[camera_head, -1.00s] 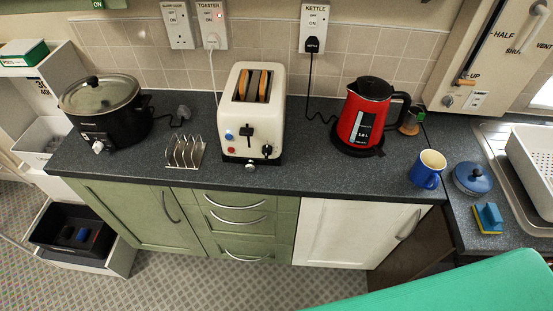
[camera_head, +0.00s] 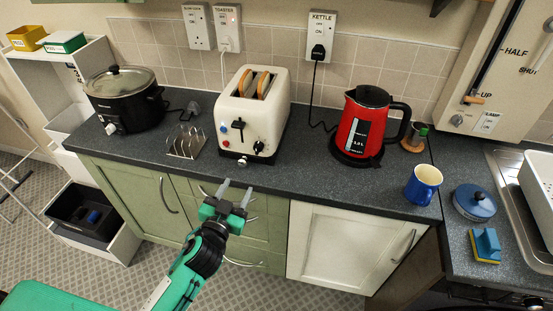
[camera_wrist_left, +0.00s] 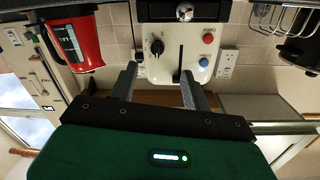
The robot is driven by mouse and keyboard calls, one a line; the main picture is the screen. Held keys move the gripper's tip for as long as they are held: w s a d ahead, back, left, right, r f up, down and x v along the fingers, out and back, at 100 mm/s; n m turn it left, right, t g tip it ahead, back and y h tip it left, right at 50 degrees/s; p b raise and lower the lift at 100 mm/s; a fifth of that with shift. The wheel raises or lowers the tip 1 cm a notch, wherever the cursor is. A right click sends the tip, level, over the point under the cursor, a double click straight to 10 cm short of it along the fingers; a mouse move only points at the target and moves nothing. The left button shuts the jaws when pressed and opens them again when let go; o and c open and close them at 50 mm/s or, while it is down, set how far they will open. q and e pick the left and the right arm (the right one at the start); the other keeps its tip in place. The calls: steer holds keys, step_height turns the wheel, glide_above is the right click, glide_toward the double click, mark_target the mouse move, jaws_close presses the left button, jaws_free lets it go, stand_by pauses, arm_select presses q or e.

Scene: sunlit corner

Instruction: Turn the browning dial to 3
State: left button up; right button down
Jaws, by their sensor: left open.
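The cream toaster (camera_head: 250,123) stands on the counter with two slices of bread in its slots. Its black browning dial (camera_head: 259,146) is on the front, right of the lever; a blue button and a red button sit at the left. In the upside-down left wrist view the dial (camera_wrist_left: 157,46) shows beyond the fingertips, with the toaster front (camera_wrist_left: 177,62) around it. My left gripper (camera_head: 236,189) is open and empty, in front of the counter edge, apart from the toaster. In the wrist view its fingers (camera_wrist_left: 158,76) point at the toaster. The dial's setting is too small to read.
A toast rack (camera_head: 186,145) and a black slow cooker (camera_head: 126,101) stand left of the toaster. A red kettle (camera_head: 364,125) and a blue mug (camera_head: 423,185) stand to the right. The counter edge and drawers are close to my left arm.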

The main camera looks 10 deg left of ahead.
mark_target(256, 152)
arm_select(q)
steer(key=w+p, duration=0.1)
steer(key=w, duration=0.3)
steer(key=w+d+r+p, duration=0.1)
steer(key=w, duration=0.3)
steer(key=w+p, duration=0.1)
steer(key=w, duration=0.3)
steer(key=shift+w+d+r+p, duration=0.3)
steer(key=shift+w+p, duration=0.05)
steer(key=shift+p, duration=0.05)
steer(key=shift+w+d, duration=0.1)
steer(key=shift+w, duration=0.35)
steer(key=c, duration=1)
